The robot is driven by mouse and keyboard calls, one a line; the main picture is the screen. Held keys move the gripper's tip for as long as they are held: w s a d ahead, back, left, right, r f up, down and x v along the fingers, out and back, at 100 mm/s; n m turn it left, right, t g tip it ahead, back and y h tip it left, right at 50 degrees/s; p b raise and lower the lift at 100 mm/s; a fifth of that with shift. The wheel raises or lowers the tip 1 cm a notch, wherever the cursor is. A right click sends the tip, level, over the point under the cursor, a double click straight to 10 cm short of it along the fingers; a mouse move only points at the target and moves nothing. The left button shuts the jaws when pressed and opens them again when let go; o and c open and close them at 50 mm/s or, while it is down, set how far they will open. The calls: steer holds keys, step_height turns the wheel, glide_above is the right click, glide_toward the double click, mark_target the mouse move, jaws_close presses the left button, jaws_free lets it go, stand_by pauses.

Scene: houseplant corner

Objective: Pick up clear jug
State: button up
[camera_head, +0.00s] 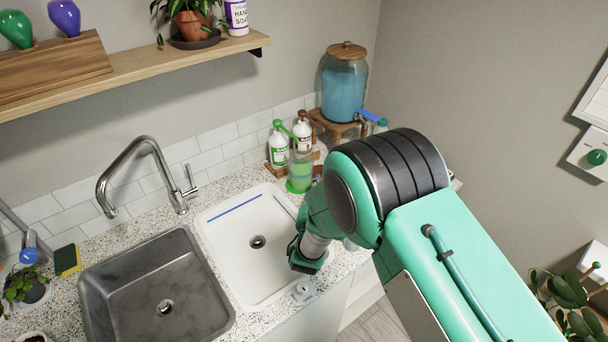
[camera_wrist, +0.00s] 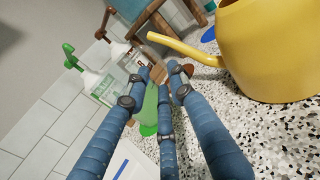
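No thing is plainly the clear jug. The nearest match is a see-through container with green in it (camera_head: 299,178), upright on the counter behind the white basin. In the wrist view a see-through green shape (camera_wrist: 150,108), probably the same container, shows between and beyond my fingers. My gripper (camera_wrist: 161,76) has three blue fingers, spread and pointing toward that shape and the bottles; I see nothing clasped. The fingers cover part of the shape, and I cannot tell whether they touch it. In the head view my arm hides my fingers.
A yellow watering can (camera_wrist: 270,50) stands close on the right in the wrist view. Pump bottles (camera_head: 278,148) stand beside the container, and a blue glass dispenser (camera_head: 344,88) stands on a wooden stand behind. The white basin (camera_head: 235,235) and steel sink (camera_head: 120,275) are empty.

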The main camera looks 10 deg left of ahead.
steer(key=shift+w, duration=1.25)
steer(key=shift+w+b, duration=0.95)
steer(key=shift+w, duration=1.65)
jaws_close()
steer(key=shift+r, duration=0.1)
